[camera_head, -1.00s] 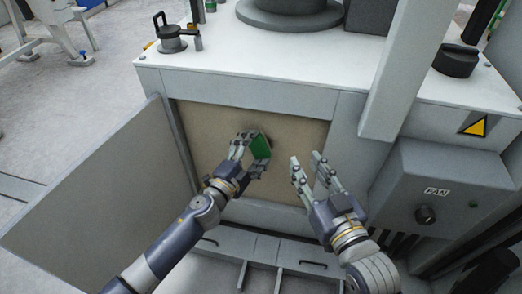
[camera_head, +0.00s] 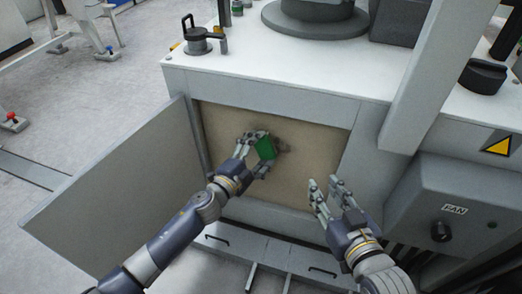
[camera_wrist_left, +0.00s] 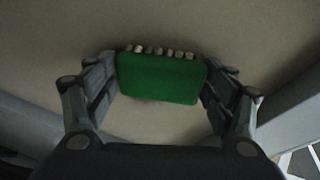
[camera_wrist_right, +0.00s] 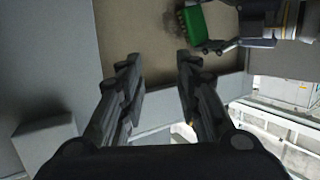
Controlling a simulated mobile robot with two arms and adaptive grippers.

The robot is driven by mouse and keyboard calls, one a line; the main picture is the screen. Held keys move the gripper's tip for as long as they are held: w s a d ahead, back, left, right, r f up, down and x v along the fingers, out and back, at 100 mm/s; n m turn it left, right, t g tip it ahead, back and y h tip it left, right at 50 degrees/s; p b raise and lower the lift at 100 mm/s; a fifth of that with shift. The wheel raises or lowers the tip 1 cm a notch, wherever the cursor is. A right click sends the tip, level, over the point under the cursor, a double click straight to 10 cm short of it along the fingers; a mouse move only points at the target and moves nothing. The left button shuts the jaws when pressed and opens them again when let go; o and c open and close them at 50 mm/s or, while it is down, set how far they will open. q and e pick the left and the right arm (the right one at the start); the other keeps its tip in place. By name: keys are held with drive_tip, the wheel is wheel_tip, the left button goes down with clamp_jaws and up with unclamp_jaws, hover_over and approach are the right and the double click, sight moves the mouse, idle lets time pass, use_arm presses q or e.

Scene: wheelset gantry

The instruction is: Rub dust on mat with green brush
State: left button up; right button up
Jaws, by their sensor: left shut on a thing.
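My left gripper (camera_head: 256,150) is shut on the green brush (camera_head: 266,148), in front of the tan mat (camera_head: 310,180) set in the machine's open front. In the left wrist view the brush (camera_wrist_left: 160,78) sits between both fingers, its pale bristle tufts along the edge toward the mat. Whether the bristles touch the mat is hard to tell. My right gripper (camera_head: 324,192) is open and empty, right of the brush.
An open door panel (camera_head: 120,175) stands left of the mat. A grey FAN box (camera_head: 450,205) juts out at the right. A white machine top (camera_head: 280,65) carries a black-handled fitting (camera_head: 198,42). A ledge with handles (camera_head: 270,248) lies below the mat.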

sight(303, 149)
use_arm(q)
drive_tip(key=shift+r+p, duration=0.4)
drive_tip(key=shift+r, duration=0.25)
drive_tip(key=shift+s+d+f, duration=0.1)
drive_tip(key=shift+s+d, duration=0.25)
drive_tip(key=shift+d, duration=0.5)
drive_tip(key=shift+s+d+f, duration=0.1)
drive_tip(key=shift+s+d, duration=0.2)
drive_tip(key=shift+d, duration=0.55)
drive_tip(key=shift+s+d, duration=0.15)
drive_tip(key=shift+d, duration=0.5)
drive_tip(key=shift+s+d, duration=0.15)
drive_tip(key=shift+d, duration=0.5)
drive_tip(key=shift+s+d, duration=0.15)
drive_tip(key=shift+d, duration=0.35)
drive_tip(key=shift+s+d, duration=0.3)
drive_tip(key=shift+d, duration=0.6)
drive_tip(key=shift+s+d, duration=0.2)
drive_tip(key=shift+d, duration=0.5)
use_arm(e)
drive_tip(key=f, duration=0.1)
drive_tip(key=s+f+g, duration=0.1)
drive_tip(key=f+g, duration=0.1)
drive_tip(key=shift+s+d+f+h, duration=0.1)
drive_tip(key=shift+s+d+h, duration=0.1)
drive_tip(key=shift+d+h, duration=0.15)
